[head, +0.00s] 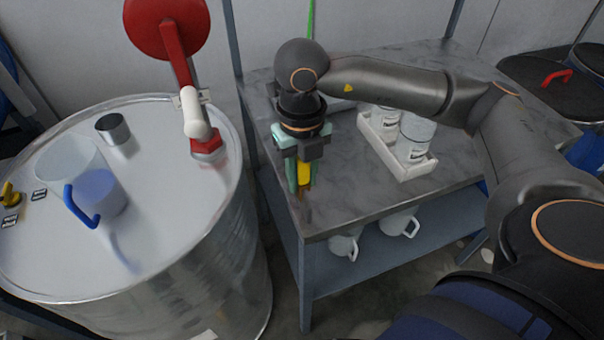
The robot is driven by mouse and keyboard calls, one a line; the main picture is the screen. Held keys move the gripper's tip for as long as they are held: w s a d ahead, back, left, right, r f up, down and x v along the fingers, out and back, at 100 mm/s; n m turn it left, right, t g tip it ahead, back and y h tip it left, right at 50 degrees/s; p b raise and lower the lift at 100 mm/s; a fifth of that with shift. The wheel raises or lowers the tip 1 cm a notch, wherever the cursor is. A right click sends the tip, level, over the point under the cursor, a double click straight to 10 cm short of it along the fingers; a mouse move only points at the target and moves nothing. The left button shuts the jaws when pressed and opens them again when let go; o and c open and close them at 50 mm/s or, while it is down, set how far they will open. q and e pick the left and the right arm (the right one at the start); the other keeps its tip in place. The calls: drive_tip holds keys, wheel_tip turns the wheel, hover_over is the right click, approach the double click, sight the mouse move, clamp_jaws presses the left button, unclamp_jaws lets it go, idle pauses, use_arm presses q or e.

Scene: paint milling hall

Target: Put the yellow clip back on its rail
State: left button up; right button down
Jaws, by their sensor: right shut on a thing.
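My right gripper (301,184) points down over the near left part of the grey marbled bench. It is shut on a yellow piece, which I take to be the yellow clip (304,172). Only part of the clip shows between the green fingers. I cannot tell whether the clip touches the bench top. I cannot make out the rail for certain; the arm and gripper cover part of the bench behind them. My left gripper is not in view.
A large metal drum (150,255) stands left of the bench (345,205), with a red-and-white lever (195,115), a blue-handled mug (95,195) and a grey cup (112,129) on top. A white tray (418,170) with white containers stands right of my gripper. White mugs (400,224) sit on the lower shelf.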

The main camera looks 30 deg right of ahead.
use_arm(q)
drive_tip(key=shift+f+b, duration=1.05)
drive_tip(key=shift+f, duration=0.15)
use_arm(e)
drive_tip(key=shift+f, duration=1.2)
drive_tip(key=c, duration=0.6)
unclamp_jaws()
drive_tip(key=shift+o, duration=0.2)
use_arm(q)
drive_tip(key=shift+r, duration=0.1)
use_arm(e)
drive_tip(key=shift+r, duration=0.35)
wheel_tip(320, 180, up, 12)
drive_tip(key=shift+f+p, duration=0.1)
drive_tip(key=shift+p, duration=0.85)
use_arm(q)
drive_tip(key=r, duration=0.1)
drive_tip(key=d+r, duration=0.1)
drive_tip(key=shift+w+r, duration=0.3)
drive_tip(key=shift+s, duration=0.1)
